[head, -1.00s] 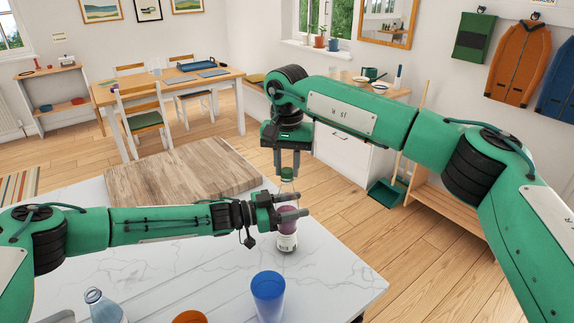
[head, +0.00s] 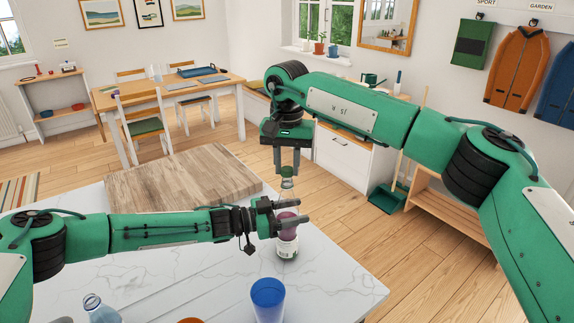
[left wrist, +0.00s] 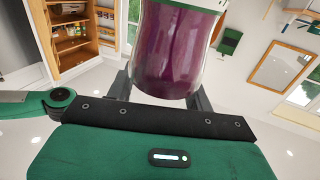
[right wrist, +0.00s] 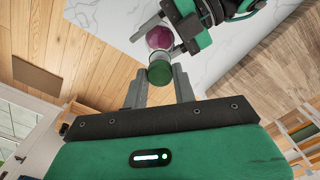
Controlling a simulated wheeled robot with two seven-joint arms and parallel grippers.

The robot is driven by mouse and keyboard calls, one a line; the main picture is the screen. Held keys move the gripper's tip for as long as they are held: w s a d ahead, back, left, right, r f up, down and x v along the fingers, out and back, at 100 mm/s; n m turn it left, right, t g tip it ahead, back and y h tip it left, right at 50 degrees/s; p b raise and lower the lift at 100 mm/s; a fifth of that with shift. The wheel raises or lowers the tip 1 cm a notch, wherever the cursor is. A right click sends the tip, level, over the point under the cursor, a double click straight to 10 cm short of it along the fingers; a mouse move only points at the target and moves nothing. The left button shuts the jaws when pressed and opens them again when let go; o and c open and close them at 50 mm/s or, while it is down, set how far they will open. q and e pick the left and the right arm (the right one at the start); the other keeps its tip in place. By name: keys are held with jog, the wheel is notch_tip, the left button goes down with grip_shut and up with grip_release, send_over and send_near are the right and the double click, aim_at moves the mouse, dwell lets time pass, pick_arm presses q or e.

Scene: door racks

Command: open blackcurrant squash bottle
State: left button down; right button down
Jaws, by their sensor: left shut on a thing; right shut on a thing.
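The blackcurrant squash bottle (head: 288,243) stands upright above the worktop's right part, with purple squash and a pale label. My left gripper (head: 291,211) is shut around its body from the left side. The purple body fills the upper middle of the left wrist view (left wrist: 178,45). My right gripper (head: 287,172) points down from above, shut on the green cap (right wrist: 159,73) at the bottle's top. The clear neck shows below the cap in the head view. I cannot tell whether the cap is loose, or whether the base touches the worktop.
A blue cup (head: 268,299) stands in front of the bottle on the white marble worktop (head: 335,285). A clear bottle (head: 100,308) and an orange thing (head: 190,320) are at the front edge. A wooden board (head: 180,178) lies behind my left arm.

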aim_at(287, 168)
jog(key=shift+r, duration=0.1)
jog(key=shift+r, duration=1.95)
pick_arm(q)
jog(key=shift+c, duration=2.4)
grip_release()
